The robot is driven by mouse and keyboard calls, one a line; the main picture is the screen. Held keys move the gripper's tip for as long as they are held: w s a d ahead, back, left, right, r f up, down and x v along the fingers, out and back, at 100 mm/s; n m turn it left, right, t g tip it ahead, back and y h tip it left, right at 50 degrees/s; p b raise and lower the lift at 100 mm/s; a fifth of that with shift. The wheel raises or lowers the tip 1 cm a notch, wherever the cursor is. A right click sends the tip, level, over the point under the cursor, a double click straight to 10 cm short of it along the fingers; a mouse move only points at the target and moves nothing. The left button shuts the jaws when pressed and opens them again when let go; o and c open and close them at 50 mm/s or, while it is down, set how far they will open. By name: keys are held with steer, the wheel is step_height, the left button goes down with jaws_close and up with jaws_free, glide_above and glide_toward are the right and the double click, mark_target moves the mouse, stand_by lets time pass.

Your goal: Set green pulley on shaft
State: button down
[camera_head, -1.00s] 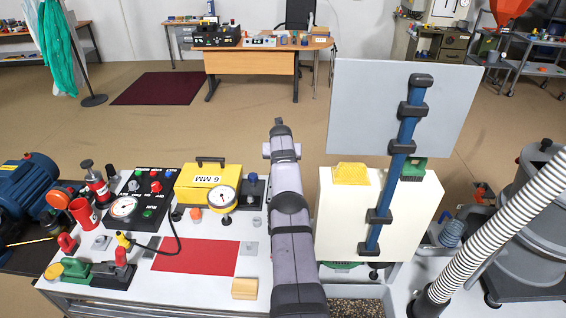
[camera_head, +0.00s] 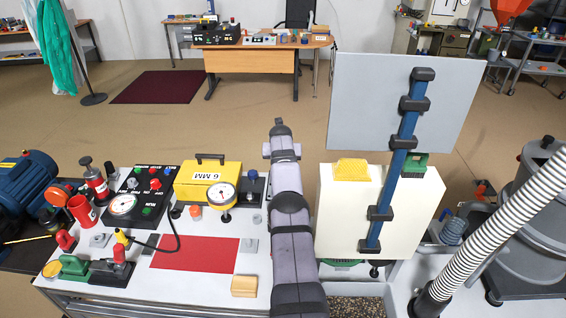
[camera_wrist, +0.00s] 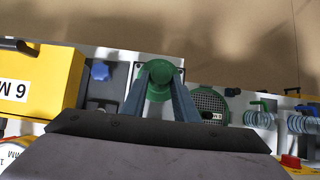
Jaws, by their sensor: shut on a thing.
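The green pulley (camera_wrist: 159,88) is round and sits between the two fingers of my gripper (camera_wrist: 162,72) in the wrist view. The fingers are shut on it. It appears over the far edge of the white worktop, but I cannot tell whether it touches anything beneath. The shaft cannot be made out; the pulley and fingers may hide it. In the head view my own arm hides the gripper and the pulley.
A yellow case (camera_wrist: 40,80) and a blue knob (camera_wrist: 100,72) lie left of the pulley in the wrist view. In the head view, a cream cabinet (camera_head: 335,220) stands right of my arm.

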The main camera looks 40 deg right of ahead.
steer(key=shift+f+b, duration=0.55)
steer(key=c, duration=1.3)
jaws_free()
steer(key=shift+c, duration=1.4)
steer(key=shift+r+p, duration=3.15)
steer(key=shift+r, duration=0.35)
